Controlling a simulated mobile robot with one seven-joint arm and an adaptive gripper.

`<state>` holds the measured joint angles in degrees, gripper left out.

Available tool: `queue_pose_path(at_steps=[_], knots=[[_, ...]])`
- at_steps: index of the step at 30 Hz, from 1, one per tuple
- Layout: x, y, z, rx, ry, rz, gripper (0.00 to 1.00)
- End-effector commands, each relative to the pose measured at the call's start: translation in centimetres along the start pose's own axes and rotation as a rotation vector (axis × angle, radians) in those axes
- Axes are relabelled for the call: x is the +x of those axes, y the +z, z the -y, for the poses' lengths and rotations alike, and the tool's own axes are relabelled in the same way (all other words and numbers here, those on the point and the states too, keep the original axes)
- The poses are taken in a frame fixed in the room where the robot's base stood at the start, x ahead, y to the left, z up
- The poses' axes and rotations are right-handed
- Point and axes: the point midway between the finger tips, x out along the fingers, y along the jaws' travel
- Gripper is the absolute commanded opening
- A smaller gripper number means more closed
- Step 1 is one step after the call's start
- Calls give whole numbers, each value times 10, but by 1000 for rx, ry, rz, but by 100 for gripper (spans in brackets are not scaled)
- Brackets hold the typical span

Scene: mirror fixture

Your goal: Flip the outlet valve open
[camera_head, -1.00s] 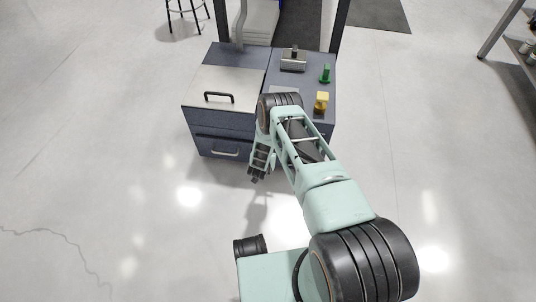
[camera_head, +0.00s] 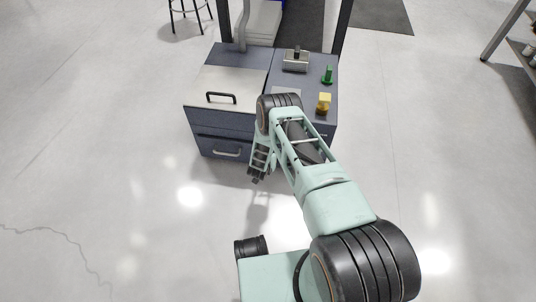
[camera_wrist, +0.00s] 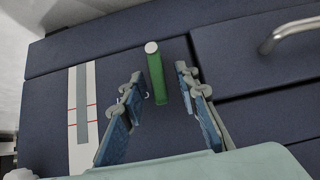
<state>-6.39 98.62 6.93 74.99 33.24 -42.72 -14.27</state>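A green lever with a pale round end (camera_wrist: 156,75) stands out from the dark blue cabinet panel in the wrist view. It looks like the outlet valve's handle; its base is partly hard to make out. My gripper (camera_wrist: 161,82) is open, with one blue-padded finger on each side of the lever. The lever lies between the fingers in the picture, with a gap on both sides; I cannot tell how deep it is between them. In the head view my gripper (camera_head: 257,180) hangs in front of the cabinet (camera_head: 212,118), and the lever is hidden there.
A white strip with red lines (camera_wrist: 83,120) is on the panel at left. A metal drawer handle (camera_wrist: 290,34) sticks out at upper right. On the cabinet top stand a green knob (camera_head: 327,75), a yellow block (camera_head: 324,103) and a grey fixture (camera_head: 296,61). Floor around is clear.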

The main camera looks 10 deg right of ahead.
Motion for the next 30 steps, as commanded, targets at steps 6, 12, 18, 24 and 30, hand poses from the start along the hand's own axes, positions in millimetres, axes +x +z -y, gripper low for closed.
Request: queue_pose_path(at_steps=[6, 12, 18, 24, 30], knots=[[-10, -1, 0, -1, 0, 0, 29], [-38, -1, 1, -3, -2, 1, 29], [-72, 0, 1, -2, -1, 1, 29], [-101, 0, 0, -2, -1, 1, 29], [-117, 0, 0, -1, -1, 0, 29]])
